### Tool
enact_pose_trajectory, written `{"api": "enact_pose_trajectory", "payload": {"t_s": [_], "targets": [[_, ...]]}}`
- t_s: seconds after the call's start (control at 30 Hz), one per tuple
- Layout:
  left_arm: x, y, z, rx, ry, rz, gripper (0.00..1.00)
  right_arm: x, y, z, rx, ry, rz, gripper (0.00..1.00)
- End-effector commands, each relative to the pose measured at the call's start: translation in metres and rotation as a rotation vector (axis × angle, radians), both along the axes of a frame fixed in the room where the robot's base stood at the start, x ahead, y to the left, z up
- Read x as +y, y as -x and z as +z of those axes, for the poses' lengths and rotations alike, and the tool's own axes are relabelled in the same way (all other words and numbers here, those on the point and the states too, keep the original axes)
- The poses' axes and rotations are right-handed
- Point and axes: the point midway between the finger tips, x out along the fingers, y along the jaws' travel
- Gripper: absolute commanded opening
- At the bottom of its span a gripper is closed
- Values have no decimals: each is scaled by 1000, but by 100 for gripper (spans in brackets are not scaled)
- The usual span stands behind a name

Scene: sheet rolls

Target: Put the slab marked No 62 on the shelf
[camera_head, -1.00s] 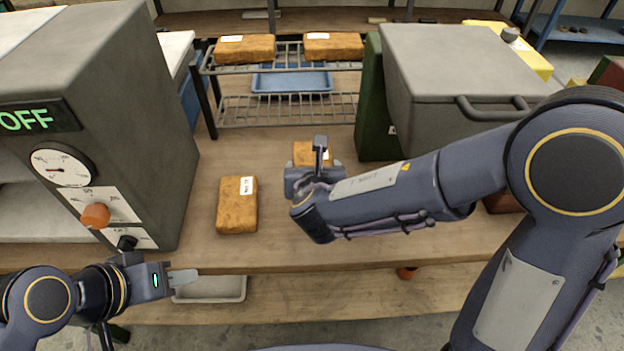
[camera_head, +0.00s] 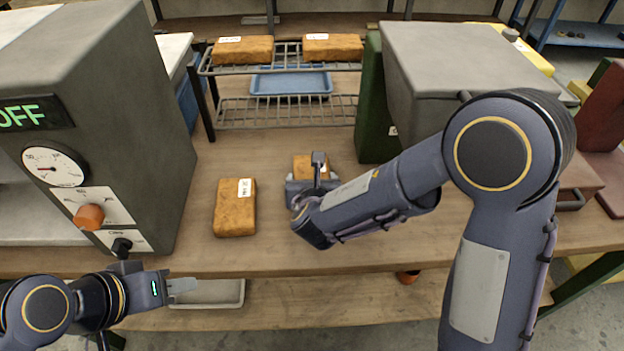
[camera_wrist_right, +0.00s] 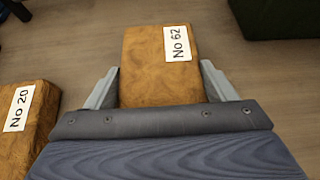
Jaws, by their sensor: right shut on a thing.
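The slab marked No 62 (camera_wrist_right: 160,66) is brown and rough, with a white label that reads clearly in the right wrist view. It lies on the bench and shows partly in the head view (camera_head: 303,166), the rest hidden by my right gripper. My right gripper (camera_head: 316,182) is shut on it, one finger at each side, as the right wrist view (camera_wrist_right: 160,90) shows. The shelf is a two-tier wire rack (camera_head: 285,112) at the back of the bench. My left gripper (camera_head: 182,286) is low at the left, away from the slabs; its jaw opening is unclear.
A slab marked No 20 (camera_wrist_right: 30,118) lies to the left of the held one, also in the head view (camera_head: 235,207). Two slabs (camera_head: 243,50) (camera_head: 332,47) sit on the rack's top tier; its lower tier is empty. A grey oven-like box (camera_head: 455,75) stands right of the rack, a machine (camera_head: 100,120) left.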

Motion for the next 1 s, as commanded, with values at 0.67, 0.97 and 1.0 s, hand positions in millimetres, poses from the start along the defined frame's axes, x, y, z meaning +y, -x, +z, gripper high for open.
{"api": "enact_pose_trajectory", "payload": {"t_s": [0.67, 0.97, 1.0], "targets": [[0, 0, 4, 0, 0, 0, 36, 1, 12, 10, -1, -2, 2, 99], [0, 0, 8, 0, 0, 0, 36, 1, 70, 42, -3, -2, 4, 99], [0, 0, 9, 0, 0, 0, 36, 1, 76, 46, -3, -1, 4, 99]]}}
